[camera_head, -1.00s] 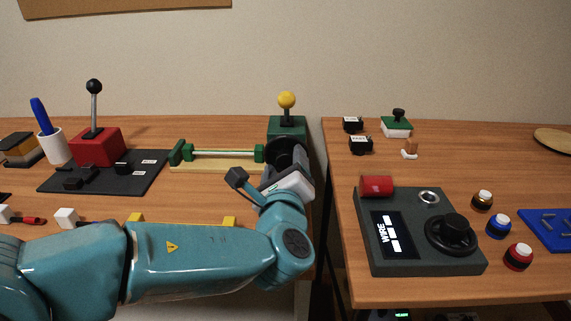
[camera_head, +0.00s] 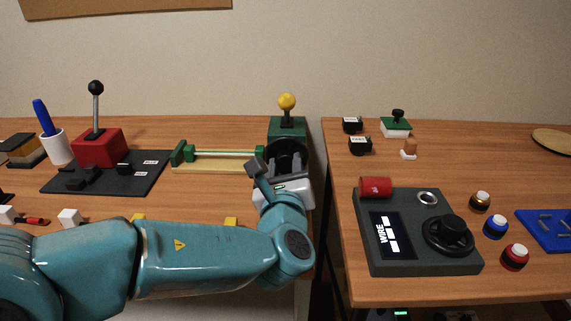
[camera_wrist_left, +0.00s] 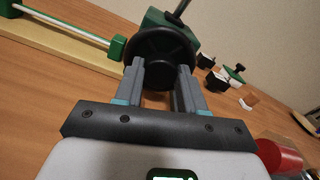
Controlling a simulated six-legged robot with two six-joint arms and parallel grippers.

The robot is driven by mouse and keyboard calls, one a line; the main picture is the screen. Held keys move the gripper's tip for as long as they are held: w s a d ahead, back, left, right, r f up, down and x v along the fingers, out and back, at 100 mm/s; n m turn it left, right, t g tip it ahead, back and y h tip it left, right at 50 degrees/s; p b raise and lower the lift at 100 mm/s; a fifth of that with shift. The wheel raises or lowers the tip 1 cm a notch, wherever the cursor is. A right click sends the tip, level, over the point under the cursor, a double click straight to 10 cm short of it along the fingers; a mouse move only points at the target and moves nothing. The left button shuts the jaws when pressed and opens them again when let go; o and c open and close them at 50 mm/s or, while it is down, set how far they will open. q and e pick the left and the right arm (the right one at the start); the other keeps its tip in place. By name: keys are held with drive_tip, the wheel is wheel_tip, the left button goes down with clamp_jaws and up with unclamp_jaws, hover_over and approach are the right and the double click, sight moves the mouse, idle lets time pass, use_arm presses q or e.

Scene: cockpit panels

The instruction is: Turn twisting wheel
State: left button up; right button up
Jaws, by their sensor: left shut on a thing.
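A black wheel with a raised hub (camera_wrist_left: 160,52) fills the top middle of the left wrist view. In the head view the dark wheel (camera_head: 287,152) shows just in front of the green box with the yellow-knobbed lever, partly hidden by my wrist. My left gripper (camera_wrist_left: 161,75) has its two grey fingers on either side of the hub and is shut on it. In the head view my left gripper (camera_head: 284,177) is over the right end of the left table, its fingers hard to make out. My right gripper is not in view.
The green lever box (camera_head: 287,128) stands right behind the wheel. A green-ended rail (camera_head: 215,155) lies to its left. A gap separates the left table from the right one, which carries a dark panel (camera_head: 395,258) with another black wheel (camera_head: 448,236).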

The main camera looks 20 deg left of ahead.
use_arm(q)
drive_tip(key=m+p, duration=0.2)
drive_tip(key=m, duration=0.2)
drive_tip(key=shift+r+m, duration=0.15)
drive_tip(key=shift+m, duration=0.15)
drive_tip(key=m+p, duration=0.2)
drive_tip(key=m, duration=0.1)
drive_tip(key=shift+m, duration=0.4)
drive_tip(key=m+p, duration=0.2)
drive_tip(key=m, duration=0.2)
drive_tip(key=shift+p, duration=0.3)
drive_tip(key=m+p, duration=0.2)
drive_tip(key=m, duration=0.2)
drive_tip(key=shift+d+m, duration=0.1)
drive_tip(key=shift+m, duration=0.2)
drive_tip(key=shift+m+p, duration=0.3)
drive_tip(key=o, duration=1.1)
drive_tip(key=shift+c, duration=0.2)
